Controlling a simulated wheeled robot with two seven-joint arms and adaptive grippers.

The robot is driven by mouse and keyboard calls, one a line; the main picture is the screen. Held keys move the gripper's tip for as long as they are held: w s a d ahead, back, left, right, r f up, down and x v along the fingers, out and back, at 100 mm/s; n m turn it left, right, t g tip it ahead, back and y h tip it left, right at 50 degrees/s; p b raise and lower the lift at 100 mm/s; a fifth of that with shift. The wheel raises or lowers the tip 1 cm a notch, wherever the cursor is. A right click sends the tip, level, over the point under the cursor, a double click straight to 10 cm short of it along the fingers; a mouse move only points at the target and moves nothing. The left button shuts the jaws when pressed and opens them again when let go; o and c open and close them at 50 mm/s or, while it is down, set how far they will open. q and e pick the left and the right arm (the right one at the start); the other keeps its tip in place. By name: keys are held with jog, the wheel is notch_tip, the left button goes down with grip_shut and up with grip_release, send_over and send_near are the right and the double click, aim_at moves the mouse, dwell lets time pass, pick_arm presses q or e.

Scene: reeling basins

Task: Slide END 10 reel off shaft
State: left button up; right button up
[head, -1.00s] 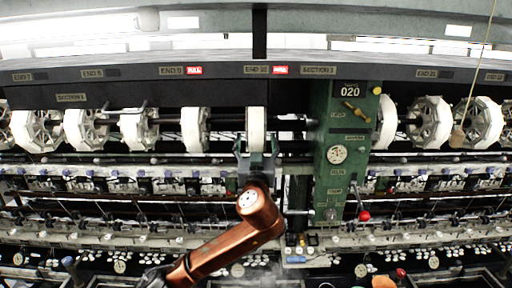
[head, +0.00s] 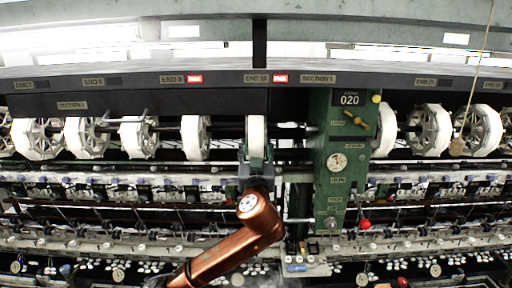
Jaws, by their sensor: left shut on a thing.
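The END 10 reel (head: 256,130) is a narrow white wheel, seen nearly edge-on, below the END 10 label (head: 257,78) in the head view. It is in line with the dark shaft (head: 228,131), left of the green post. My left gripper (head: 256,156) reaches up from below and is shut on the reel's lower edge. The gripper hides the bottom of the reel. I cannot tell how far along the shaft the reel sits. My right gripper is not in view.
The green post (head: 335,165) marked 020 stands close right of the held reel, with a brass handle (head: 356,117) and a red knob (head: 364,224). Another white reel (head: 195,138) hangs to the left, with a gap between. Machinery and basins fill the space below.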

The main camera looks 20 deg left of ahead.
pick_arm(q)
jog(key=c, duration=0.4)
jog(key=shift+r, duration=0.45)
jog(key=shift+c, duration=0.2)
dwell(0.4)
jog(key=w+d, duration=0.3)
jog(key=d, duration=0.9)
jog(key=shift+w+d+b, duration=0.3)
jog(key=shift+d+b, duration=0.05)
jog(key=shift+a, duration=0.1)
